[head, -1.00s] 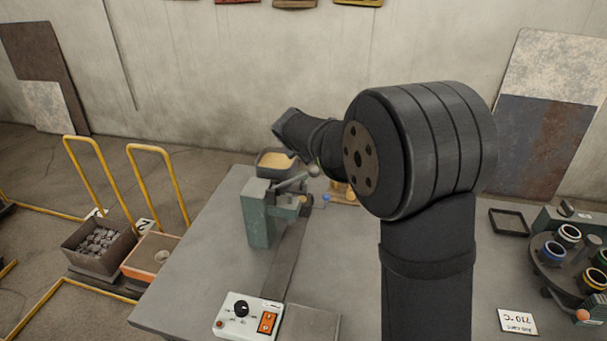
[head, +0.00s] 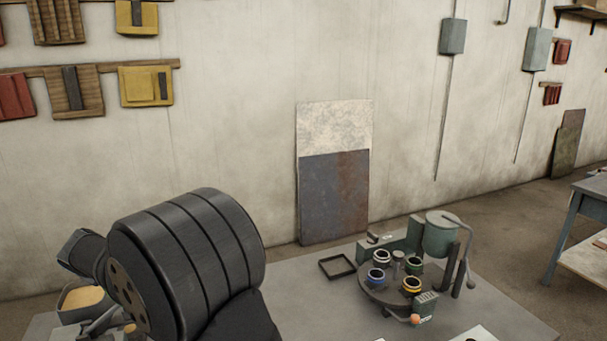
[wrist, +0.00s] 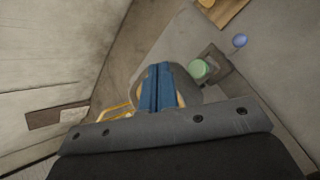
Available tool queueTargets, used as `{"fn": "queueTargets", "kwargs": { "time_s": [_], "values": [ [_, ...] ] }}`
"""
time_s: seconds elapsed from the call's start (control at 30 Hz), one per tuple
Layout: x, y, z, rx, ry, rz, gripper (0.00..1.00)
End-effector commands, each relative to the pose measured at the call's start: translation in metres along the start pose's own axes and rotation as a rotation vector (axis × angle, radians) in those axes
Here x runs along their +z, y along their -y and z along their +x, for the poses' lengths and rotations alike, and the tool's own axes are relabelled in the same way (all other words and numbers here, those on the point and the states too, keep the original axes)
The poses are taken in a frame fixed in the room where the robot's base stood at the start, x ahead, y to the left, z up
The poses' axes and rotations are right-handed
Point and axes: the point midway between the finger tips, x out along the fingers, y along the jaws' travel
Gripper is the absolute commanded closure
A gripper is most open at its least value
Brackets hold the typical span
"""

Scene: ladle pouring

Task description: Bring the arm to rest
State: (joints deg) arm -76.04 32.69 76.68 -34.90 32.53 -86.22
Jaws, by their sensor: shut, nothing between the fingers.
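My gripper (wrist: 158,88) shows in the wrist view as two blue fingers pressed together, with nothing between them. Behind the fingers in that view is a grey, rounded shape with a pale sandy patch, partly hidden. In the head view my arm stands at the lower left, its large dark joint in front. The fingers cannot be made out in the head view. A bin of sand-coloured material (head: 64,313) lies below my wrist there, partly covered by the arm.
A green knob (wrist: 199,68) and a blue ball (wrist: 240,41) are right of the fingers. A turntable (head: 366,291) with several ringed cups stands right of the arm, beside a green pot (head: 440,236). An empty dark frame (head: 337,267) lies between. A panel (head: 334,195) leans on the wall.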

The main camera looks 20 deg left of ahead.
Motion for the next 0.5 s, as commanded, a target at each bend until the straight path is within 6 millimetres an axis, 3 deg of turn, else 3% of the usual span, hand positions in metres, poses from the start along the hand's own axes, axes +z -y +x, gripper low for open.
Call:
{"fn": "queueTargets", "kwargs": {
  "time_s": [0.2, 0.5],
  "values": [
    [0.012, -0.012, -0.016, -0.001, 0.0, -0.001, 1.0],
    [0.012, -0.012, -0.017, -0.001, -0.001, -0.001, 1.0]
  ]
}}
